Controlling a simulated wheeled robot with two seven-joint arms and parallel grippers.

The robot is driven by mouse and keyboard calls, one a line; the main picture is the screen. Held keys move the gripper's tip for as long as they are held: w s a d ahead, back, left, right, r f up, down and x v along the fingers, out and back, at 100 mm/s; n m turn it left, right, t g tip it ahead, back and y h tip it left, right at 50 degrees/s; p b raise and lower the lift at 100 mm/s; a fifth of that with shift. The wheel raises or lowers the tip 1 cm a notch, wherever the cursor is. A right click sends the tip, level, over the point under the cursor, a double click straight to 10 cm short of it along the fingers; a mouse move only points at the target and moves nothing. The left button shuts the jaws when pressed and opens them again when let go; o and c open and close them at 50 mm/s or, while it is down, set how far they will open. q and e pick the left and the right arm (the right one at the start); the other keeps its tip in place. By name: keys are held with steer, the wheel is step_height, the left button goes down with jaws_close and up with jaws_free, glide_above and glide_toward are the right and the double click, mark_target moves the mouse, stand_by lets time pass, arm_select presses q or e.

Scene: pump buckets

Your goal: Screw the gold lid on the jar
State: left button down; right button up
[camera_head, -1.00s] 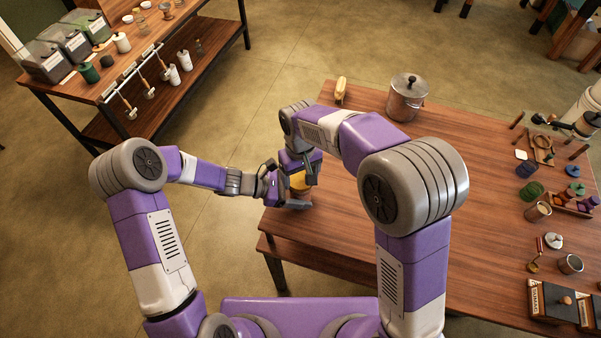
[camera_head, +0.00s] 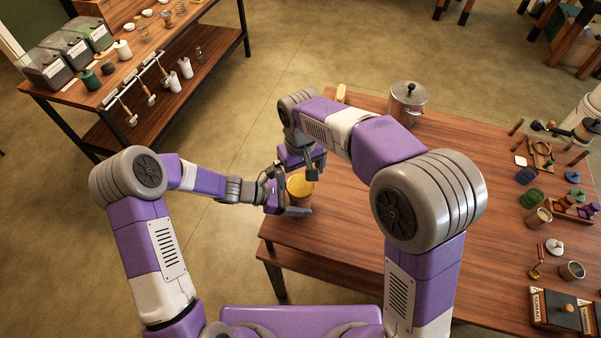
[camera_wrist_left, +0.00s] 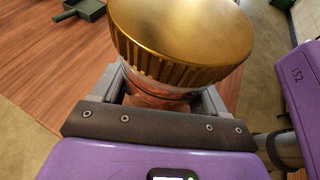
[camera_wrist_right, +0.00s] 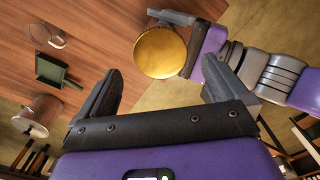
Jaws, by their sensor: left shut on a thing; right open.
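The jar (camera_wrist_left: 160,92) stands between the fingers of my left gripper (camera_head: 288,205), which is shut on it at the table's near left edge. The gold lid (camera_head: 300,186) sits on top of the jar and covers its mouth; how tightly it is seated I cannot tell. In the left wrist view the lid (camera_wrist_left: 182,35) shows its ribbed rim above the jar. My right gripper (camera_wrist_right: 165,82) is open and empty. In the right wrist view the round lid top (camera_wrist_right: 160,52) lies beyond its fingertips, apart from them. The jar's lower part is mostly hidden.
A metal pot (camera_head: 407,102) and a yellow item (camera_head: 341,92) stand at the table's far edge. A dark green tray-like tool (camera_wrist_right: 57,72) lies on the table. Several small items crowd the table's right side. The wooden table (camera_head: 340,240) is clear near my grippers.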

mark_target(300, 185)
steer(key=shift+r, duration=0.1)
steer(key=shift+c, duration=0.2)
steer(key=shift+r, duration=1.65)
steer(key=shift+f, duration=0.1)
steer(key=shift+f, duration=3.95)
steer(key=c, duration=1)
steer(key=o, duration=1)
steer(key=shift+o, duration=0.2)
steer(key=shift+r, duration=0.1)
steer(key=shift+r, duration=2.2)
